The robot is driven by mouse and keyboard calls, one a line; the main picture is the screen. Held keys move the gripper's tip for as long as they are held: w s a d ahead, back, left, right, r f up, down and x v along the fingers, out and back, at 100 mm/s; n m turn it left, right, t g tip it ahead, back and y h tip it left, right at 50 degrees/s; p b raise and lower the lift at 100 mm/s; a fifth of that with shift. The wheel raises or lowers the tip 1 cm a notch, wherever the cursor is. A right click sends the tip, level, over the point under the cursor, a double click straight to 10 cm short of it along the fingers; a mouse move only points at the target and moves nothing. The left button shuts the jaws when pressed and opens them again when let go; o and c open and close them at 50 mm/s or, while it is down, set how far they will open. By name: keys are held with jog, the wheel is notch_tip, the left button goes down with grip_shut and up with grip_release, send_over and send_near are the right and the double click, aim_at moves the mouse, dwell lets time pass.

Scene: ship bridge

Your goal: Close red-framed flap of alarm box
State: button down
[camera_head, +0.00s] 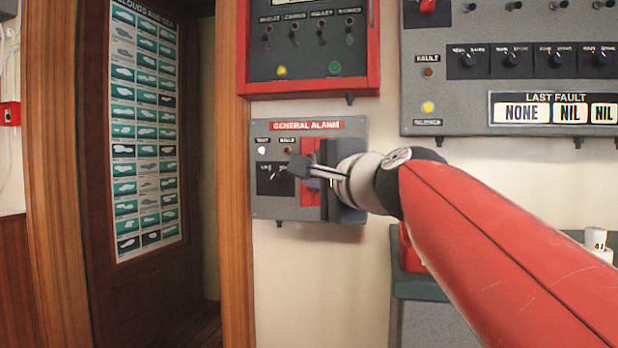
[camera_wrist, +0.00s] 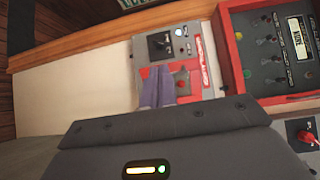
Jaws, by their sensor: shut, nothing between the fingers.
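The alarm box (camera_head: 284,208) is a grey wall panel with a red "GENERAL ALARM" label, left of my arm in the head view. It also shows turned on its side in the wrist view (camera_wrist: 150,52). A red part (camera_head: 309,195) stands upright on its right half, partly hidden by my gripper; I cannot tell flap frame from backing there. In the wrist view a red button (camera_wrist: 182,84) sits on a red area beside my fingers. My gripper (camera_wrist: 158,74) is shut and empty, in front of the red area. Whether it touches the flap is unclear.
A red-framed switch panel (camera_head: 373,60) is mounted just above the alarm box. A larger grey panel (camera_head: 450,105) hangs at the upper right. A wooden door post (camera_head: 236,200) stands close on the left. A grey-green cabinet (camera_head: 415,290) is below right.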

jog(key=w+d+n+g+y+b, duration=0.15)
jog(key=d+n+g+y, duration=0.35)
jog(key=d, duration=0.9)
jog(key=w+a+y+p, duration=0.1)
jog(key=w+a, duration=0.8)
jog(key=a, duration=0.1)
jog(key=shift+w+t+p, duration=0.35)
jog(key=shift+t+p, duration=0.05)
jog(key=shift+a, duration=0.1)
jog(key=w+a+m+t+h, duration=0.1)
jog(key=m+t+h, duration=0.1)
jog(key=w+a+m+t+h+p, duration=0.1)
jog(key=w+m+h, duration=0.1)
jog(key=shift+a+r+t, duration=0.1)
jog(key=shift+a+t, duration=0.25)
jog(key=shift+t, duration=0.05)
jog(key=shift+w+a+h+p, duration=0.2)
jog(key=shift+w+p, duration=0.15)
jog(key=shift+w, duration=0.3)
jog(key=shift+w+a+h+p, duration=0.2)
jog(key=shift+w+p, duration=0.1)
jog(key=shift+w, duration=0.3)
